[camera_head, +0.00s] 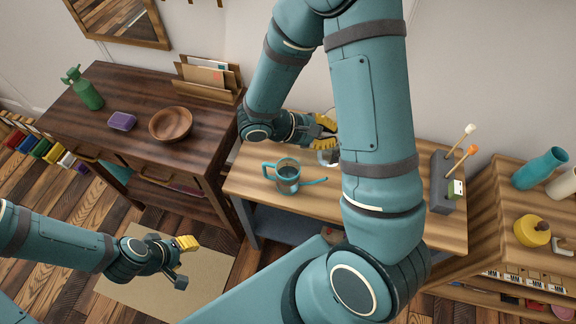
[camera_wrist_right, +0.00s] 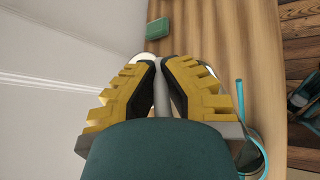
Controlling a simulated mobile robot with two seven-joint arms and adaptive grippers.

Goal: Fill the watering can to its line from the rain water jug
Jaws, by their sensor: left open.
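The clear-sided watering can (camera_head: 287,178) with teal handle and spout stands upright on the light wood table; dark bluish contents show inside, but I cannot make out its line. Part of its teal trim shows in the right wrist view (camera_wrist_right: 241,97). My right gripper (camera_head: 328,128) is just behind and right of the can. Its yellow fingers (camera_wrist_right: 162,78) are closed on a pale upright bar, seemingly the handle of the rain water jug (camera_head: 327,157), which is mostly hidden by the gripper and arm. My left gripper (camera_head: 181,263) is open and empty, above the floor mat.
The light table (camera_head: 255,192) has a grey holder (camera_head: 441,182) with upright tools at its right. A dark cabinet at left bears a green bottle (camera_head: 87,93), purple block (camera_head: 122,121) and wooden bowl (camera_head: 171,124). A green block (camera_wrist_right: 172,28) lies on wood in the wrist view.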

